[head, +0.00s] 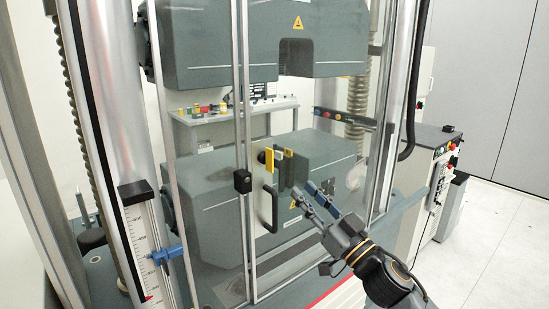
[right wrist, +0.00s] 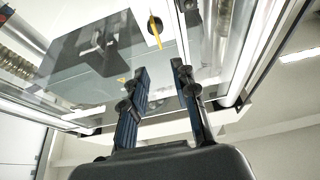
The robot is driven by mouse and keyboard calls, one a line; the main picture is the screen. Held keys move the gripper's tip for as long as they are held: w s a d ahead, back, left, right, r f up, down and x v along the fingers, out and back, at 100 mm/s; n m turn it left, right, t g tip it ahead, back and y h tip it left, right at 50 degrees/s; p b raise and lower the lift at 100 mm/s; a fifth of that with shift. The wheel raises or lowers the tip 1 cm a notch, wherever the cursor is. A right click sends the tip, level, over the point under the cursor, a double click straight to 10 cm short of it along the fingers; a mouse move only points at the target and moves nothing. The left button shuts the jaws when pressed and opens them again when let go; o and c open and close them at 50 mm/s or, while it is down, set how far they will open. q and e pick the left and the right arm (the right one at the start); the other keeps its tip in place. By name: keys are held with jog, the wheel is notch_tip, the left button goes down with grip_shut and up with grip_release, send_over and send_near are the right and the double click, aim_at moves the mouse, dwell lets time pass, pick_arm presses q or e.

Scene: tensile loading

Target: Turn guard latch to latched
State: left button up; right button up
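The guard latch (head: 270,160) is a yellow piece with a dark knob on a pale plate on the transparent guard door, and its yellow piece points roughly up and down. A yellow strip in the right wrist view (right wrist: 154,29) appears to be part of it, seen nearly edge-on. A black door handle (head: 268,208) is just below. My right gripper (head: 305,190) is to the right of and below the latch, apart from it. In the right wrist view its two blue-black fingers (right wrist: 160,67) are spread with nothing between them. My left gripper is not in view.
The guard door's metal frame (head: 242,100) stands upright left of the latch. Behind the clear panel are the large grey machine blocks (head: 220,210). A control cabinet (head: 436,170) stands at the right, with open floor (head: 500,230) beyond it.

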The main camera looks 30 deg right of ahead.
aim_at(268, 159)
jog(key=p+x, duration=0.5)
jog(key=x, duration=0.7)
jog(key=shift+w, duration=0.4)
jog(key=shift+d+f, duration=0.1)
grip_shut()
